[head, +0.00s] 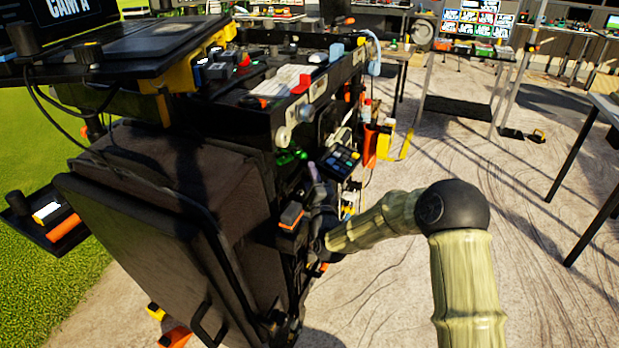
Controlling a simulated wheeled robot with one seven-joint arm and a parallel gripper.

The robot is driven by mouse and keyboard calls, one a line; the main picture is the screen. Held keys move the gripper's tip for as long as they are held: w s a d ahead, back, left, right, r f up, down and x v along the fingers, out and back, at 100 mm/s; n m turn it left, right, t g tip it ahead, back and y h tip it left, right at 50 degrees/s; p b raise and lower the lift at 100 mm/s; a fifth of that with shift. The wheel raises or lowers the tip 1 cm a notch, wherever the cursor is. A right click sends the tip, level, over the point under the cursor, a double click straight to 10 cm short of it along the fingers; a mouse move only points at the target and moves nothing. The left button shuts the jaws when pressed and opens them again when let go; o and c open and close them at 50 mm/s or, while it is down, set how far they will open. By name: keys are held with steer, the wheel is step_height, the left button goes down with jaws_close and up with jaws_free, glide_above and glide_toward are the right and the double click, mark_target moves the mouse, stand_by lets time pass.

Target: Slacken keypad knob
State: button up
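A small dark keypad (341,161) with blue and other coloured buttons is mounted on the right side of the black video cart. No knob on it can be made out at this size. My arm comes in from the lower right and bends back to the cart's side. My gripper (319,200) is at the end of it, dark against the dark cart, just below and left of the keypad. Its fingers are too small and shadowed to tell whether they are open, shut or touching anything.
The cart's top shelf (300,75) is crowded with small gear. An orange holder (370,146) and a yellow item (385,140) hang right of the keypad. A large black padded case (170,210) fills the cart's near side. Paved ground right of the cart is mostly clear.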

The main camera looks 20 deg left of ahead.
steer(key=n+g+p, duration=0.1)
steer(key=p, duration=0.1)
steer(key=n+g+h+p, duration=0.1)
steer(key=n+g+p, duration=0.1)
steer(key=shift+r+n+p, duration=0.15)
steer(key=shift+n+p, duration=0.15)
steer(key=o, duration=1)
steer(key=shift+s+d+r, duration=0.1)
steer(key=shift+s, duration=0.05)
steer(key=v, duration=1.7)
steer(key=shift+s+p, duration=0.2)
steer(key=shift+p, duration=0.2)
